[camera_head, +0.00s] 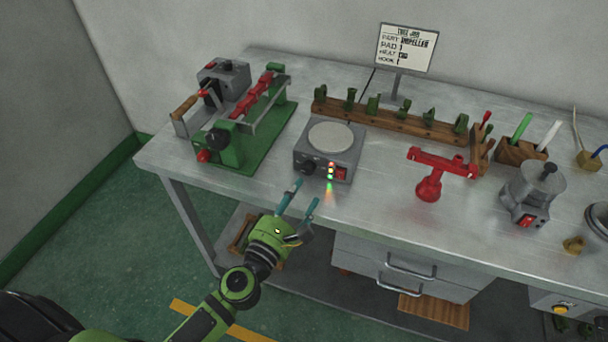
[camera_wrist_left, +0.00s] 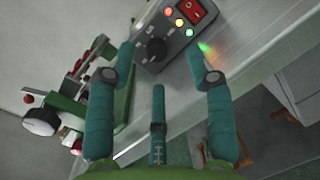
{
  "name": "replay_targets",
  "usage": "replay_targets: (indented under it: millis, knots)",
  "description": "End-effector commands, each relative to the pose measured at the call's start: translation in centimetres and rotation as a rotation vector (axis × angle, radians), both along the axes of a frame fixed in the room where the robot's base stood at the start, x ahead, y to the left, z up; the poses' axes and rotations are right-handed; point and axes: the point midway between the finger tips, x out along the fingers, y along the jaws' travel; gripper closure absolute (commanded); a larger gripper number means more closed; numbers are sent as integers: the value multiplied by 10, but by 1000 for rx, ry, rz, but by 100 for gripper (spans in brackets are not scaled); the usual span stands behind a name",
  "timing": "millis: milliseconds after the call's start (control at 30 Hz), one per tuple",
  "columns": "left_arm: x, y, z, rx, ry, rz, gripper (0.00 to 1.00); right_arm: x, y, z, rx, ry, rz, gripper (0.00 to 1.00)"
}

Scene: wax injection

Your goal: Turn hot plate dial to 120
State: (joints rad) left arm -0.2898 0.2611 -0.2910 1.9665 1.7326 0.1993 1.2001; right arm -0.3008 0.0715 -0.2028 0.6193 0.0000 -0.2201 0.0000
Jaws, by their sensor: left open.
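The hot plate (camera_head: 321,160) is a grey box with a pale round top, standing near the front edge of the bench. Its front carries a black dial (camera_head: 307,167) at the left, several lit indicator lamps and a red switch at the right. The dial also shows in the left wrist view (camera_wrist_left: 156,48), with the lamps and red switch to its upper right. My left gripper (camera_head: 301,194) is open and empty, just in front of and below the hot plate. In the wrist view its teal fingers spread to either side below the dial, not touching it. My right gripper is not in view.
A green-based machine (camera_head: 231,140) with red parts stands left of the hot plate. A wooden rack (camera_head: 390,121) with green pieces lies behind. A red stand (camera_head: 430,184) and a grey pot (camera_head: 527,195) are to the right. A sign (camera_head: 405,48) stands at the back.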

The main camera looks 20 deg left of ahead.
Motion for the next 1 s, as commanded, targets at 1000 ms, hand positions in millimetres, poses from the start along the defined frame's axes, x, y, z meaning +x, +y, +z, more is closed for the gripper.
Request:
replay_targets:
  millis: [1000]
  knots:
    - [76,11,-12,-128,54,79,59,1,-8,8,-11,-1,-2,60]
